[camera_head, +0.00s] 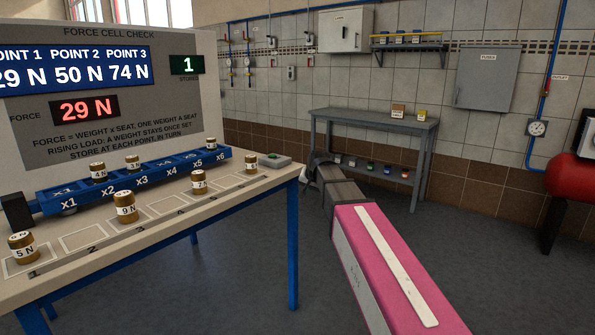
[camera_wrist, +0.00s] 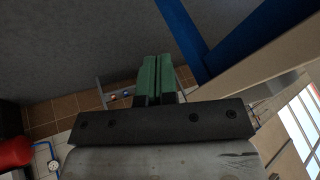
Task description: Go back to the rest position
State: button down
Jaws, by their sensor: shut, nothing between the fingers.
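My gripper (camera_wrist: 158,66) shows in the wrist view as two green fingers pressed together with nothing between them. It points out over the grey floor, apart from the blue table frame. In the head view my pink arm reaches forward to the right of the bench (camera_head: 265,190), and its far end is too dark and small to read the fingers. The blue rail (camera_head: 82,197) on the bench carries several brass weights, among them a 4 N weight (camera_head: 98,171). The display board (camera_head: 110,85) reads force 29 N, and its green panel (camera_head: 187,65) reads 1.
Loose weights stand on the bench's front row, including a 5 N (camera_head: 22,248) and a 9 N (camera_head: 126,207). A grey side table (camera_head: 372,118) stands by the back wall. A red tank (camera_head: 572,172) is at right. Open floor (camera_head: 255,285) lies between.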

jog(key=s+d+f+n+g+h, duration=0.1)
jog(key=s+d+f+g, duration=0.1)
jog(key=s+d+f, duration=0.3)
jog(key=s+d+f+g, duration=0.2)
jog(key=s+d+f, duration=0.3)
jog(key=s+f, duration=0.7)
jog(key=s+d+f+n+g+h, duration=0.1)
jog(key=s+d+f, duration=0.4)
jog(key=s+f, duration=0.4)
jog(key=shift+s+f+n+g+h, duration=0.3)
jog(key=shift+s+f+g, duration=0.1)
jog(key=shift+s, duration=0.35)
